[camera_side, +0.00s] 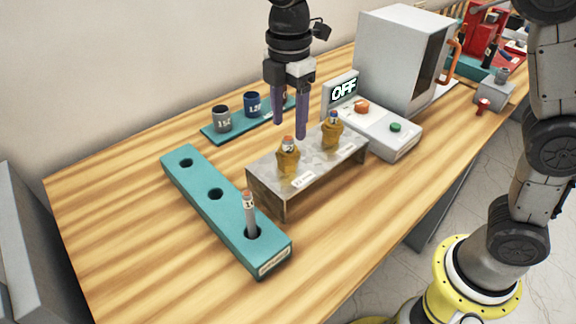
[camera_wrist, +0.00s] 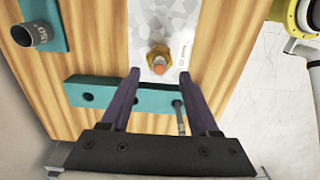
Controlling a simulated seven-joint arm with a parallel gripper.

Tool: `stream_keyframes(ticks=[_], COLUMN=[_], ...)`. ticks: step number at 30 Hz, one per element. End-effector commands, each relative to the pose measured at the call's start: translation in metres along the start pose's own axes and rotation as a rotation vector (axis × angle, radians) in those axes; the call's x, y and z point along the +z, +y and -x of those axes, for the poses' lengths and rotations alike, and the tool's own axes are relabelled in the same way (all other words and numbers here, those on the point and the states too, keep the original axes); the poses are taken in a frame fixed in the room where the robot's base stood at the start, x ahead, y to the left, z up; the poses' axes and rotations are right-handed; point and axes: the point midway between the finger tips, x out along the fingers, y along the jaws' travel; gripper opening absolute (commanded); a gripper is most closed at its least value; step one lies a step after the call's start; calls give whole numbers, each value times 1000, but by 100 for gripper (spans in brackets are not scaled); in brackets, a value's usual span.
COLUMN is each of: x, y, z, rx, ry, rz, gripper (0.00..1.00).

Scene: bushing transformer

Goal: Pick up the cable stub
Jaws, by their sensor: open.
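The cable stub (camera_side: 250,214) is a slim grey rod with a pinkish-orange tip. It stands upright in the front hole of the teal block (camera_side: 208,178) in the side view. In the wrist view the stub (camera_wrist: 180,117) shows just beside the right-hand finger, below the block's right end. My gripper (camera_side: 289,130) is open and empty, pointing down above the back left part of the metal stand. In the wrist view its two dark fingers (camera_wrist: 162,100) are spread apart with nothing between them.
The metal stand (camera_side: 274,204) holds two brass fittings (camera_side: 288,158). Behind are a teal tray (camera_side: 215,136) with two cups, a device with an OFF display (camera_side: 342,92), and a grey cabinet (camera_side: 395,60). The table front left is clear.

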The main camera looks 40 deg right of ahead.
Motion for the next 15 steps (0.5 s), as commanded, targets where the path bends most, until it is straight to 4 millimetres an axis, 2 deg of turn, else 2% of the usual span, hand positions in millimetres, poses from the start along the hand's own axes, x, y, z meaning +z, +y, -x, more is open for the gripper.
stream_keyframes(ticks=[3, 6, 15], x=[-1, -1, -1], y=[0, 0, 0], z=[-19, -29, -34], rx=[-5, -3, -2], ry=[-2, -1, -1], rz=[0, 0, 0], gripper=[62, 62, 62])
